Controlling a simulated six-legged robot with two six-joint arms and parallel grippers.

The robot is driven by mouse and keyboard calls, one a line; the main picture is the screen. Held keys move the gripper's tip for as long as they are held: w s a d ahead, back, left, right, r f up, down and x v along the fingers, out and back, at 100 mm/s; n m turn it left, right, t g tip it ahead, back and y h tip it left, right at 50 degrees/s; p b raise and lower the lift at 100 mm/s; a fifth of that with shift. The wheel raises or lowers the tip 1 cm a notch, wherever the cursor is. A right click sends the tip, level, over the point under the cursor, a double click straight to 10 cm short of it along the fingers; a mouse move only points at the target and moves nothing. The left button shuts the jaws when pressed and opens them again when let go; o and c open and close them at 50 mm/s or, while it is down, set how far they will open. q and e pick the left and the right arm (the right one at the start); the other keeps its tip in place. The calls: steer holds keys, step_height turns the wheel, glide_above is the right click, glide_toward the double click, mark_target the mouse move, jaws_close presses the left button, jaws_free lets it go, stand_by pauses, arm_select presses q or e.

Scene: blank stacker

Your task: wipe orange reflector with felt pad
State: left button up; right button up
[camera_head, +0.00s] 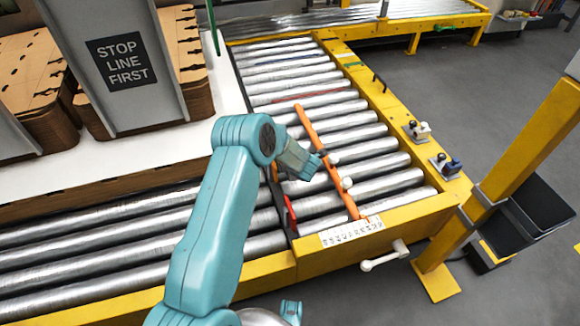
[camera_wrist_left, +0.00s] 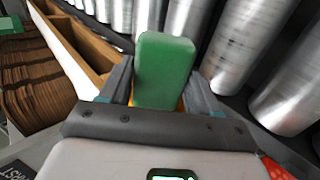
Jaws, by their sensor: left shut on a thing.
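My left gripper (camera_head: 316,168) is over the roller conveyor, beside a long orange bar. In the left wrist view the left gripper (camera_wrist_left: 160,85) is shut on a green block, the felt pad (camera_wrist_left: 164,70), with its broad face showing. A bit of orange or yellow shows behind the pad, between the fingers. A red-orange patterned piece (camera_wrist_left: 275,168), perhaps the orange reflector, shows at the lower right of the wrist view. In the head view a small red piece (camera_head: 290,208) sits by the black rail; I cannot tell whether it is the same thing.
The orange bar (camera_head: 328,160) with white knobs crosses the rollers (camera_head: 385,163). A yellow frame (camera_head: 385,90) edges the conveyor. Brown cardboard stacks (camera_head: 185,65) and a grey sign panel (camera_head: 118,62) stand at left. A yellow post (camera_head: 530,140) rises at right.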

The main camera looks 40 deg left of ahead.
arm_select(q)
steer(key=shift+w+a, duration=0.35)
steer(key=shift+a, duration=0.35)
steer(key=shift+w+a, duration=0.35)
steer(key=shift+a, duration=0.4)
steer(key=shift+w+a, duration=0.35)
steer(key=shift+a, duration=0.35)
steer(key=shift+s+d, duration=0.35)
steer(key=shift+d, duration=0.5)
steer(key=shift+s+d, duration=0.35)
steer(key=shift+d, duration=0.45)
steer(key=shift+s+d, duration=0.5)
steer(key=shift+d, duration=0.3)
steer(key=shift+s+d, duration=0.45)
steer(key=shift+d, duration=0.35)
steer(key=shift+w+d+p, duration=0.1)
steer(key=shift+w+d, duration=0.35)
steer(key=shift+w, duration=0.45)
steer(key=shift+w+d+p, duration=0.1)
steer(key=shift+w+d, duration=0.35)
steer(key=shift+w, duration=0.45)
steer(key=shift+w+d+p, duration=0.1)
steer(key=shift+w+d, duration=0.35)
steer(key=shift+w, duration=0.45)
steer(key=shift+w+d, duration=0.35)
steer(key=shift+w, duration=0.3)
steer(key=shift+w+d, duration=0.35)
steer(key=shift+w, duration=0.3)
steer(key=shift+d, duration=0.1)
